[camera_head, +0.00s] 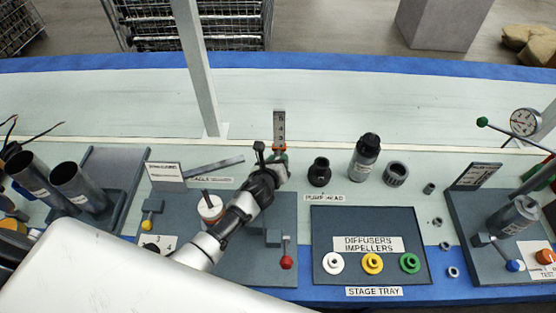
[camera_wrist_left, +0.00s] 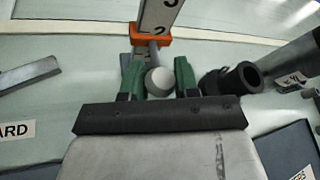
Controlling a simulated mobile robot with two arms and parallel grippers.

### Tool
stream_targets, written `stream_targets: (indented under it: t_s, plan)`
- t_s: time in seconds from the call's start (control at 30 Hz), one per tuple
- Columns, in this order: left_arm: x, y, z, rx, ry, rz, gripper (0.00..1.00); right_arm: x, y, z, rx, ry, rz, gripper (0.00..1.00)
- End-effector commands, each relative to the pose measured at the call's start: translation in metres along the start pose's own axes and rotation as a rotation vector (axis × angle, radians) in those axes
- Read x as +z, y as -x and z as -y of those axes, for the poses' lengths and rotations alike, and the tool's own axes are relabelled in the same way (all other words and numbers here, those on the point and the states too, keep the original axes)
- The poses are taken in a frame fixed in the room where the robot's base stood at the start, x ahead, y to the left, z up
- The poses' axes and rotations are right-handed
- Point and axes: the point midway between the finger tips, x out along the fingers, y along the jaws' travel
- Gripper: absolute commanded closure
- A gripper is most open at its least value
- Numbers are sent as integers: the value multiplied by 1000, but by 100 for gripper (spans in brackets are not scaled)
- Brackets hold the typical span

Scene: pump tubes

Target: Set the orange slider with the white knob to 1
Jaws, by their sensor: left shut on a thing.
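The upright scale (camera_head: 279,125) stands behind the grey board, with numbers 5, 4 and 3 showing in the head view. The orange slider (camera_wrist_left: 151,38) sits low on the scale, its top edge just under the 2 in the left wrist view. The round white knob (camera_wrist_left: 159,82) sticks out from the slider on a short stem. My left gripper (camera_head: 277,158) is at the slider. Its green fingers are on either side of the knob, shut on it. My right gripper is not in view.
A black pump part (camera_head: 319,172), a dark bottle (camera_head: 366,158) and a grey ring (camera_head: 395,173) stand to the right of the scale. The stage tray (camera_head: 420,270) holds white, yellow and green impellers. A red-knobbed lever (camera_head: 286,262) stands in front.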

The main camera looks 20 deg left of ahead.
Motion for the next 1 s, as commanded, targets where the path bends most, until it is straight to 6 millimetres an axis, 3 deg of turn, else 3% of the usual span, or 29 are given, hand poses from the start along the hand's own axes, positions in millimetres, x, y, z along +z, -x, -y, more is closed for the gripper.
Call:
stream_targets:
  t_s: [0.2, 0.23, 0.4, 0.77, 1.0]
  plan:
    - [1, 0, 0, 1, -1, -1, 100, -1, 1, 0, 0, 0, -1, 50]
    - [1, 0, 0, 1, -1, -1, 68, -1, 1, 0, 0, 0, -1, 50]
    - [1, 0, 0, 1, 0, 0, 44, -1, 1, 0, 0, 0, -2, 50]
    - [2, 6, 0, 0, -1, 0, 44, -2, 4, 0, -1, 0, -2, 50]
    - [2, 46, 0, 1, -2, -2, 44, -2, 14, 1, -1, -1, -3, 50]
